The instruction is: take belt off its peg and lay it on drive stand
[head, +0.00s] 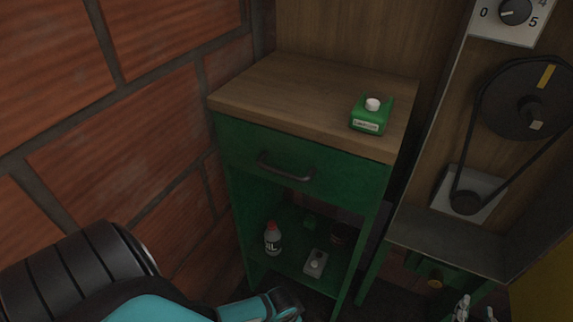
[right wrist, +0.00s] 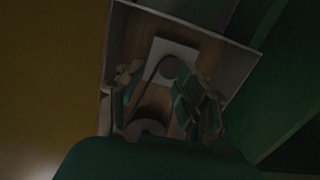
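A black belt (head: 486,147) runs around a large dark pulley (head: 527,99) at the top and a small dark pulley (head: 466,201) below, on the wooden panel at the right. No separate hanging peg is clear. The belt also shows in the dim right wrist view (right wrist: 148,86), beyond the fingers. My right gripper (head: 475,310) is at the bottom right edge, below the small pulley. In the right wrist view its fingers (right wrist: 166,92) are apart, with nothing seen held. My left arm enters at lower left; its fingers are not visible. I cannot tell which piece is the drive stand.
A green cabinet (head: 265,145) has a wooden top with clear room and a small green labelled block with a white knob (head: 371,114). Its open shelf holds a bottle (head: 272,240) and a grey switch box (head: 316,263). A grey ledge (head: 440,236) lies below the pulleys. Brick walls the left.

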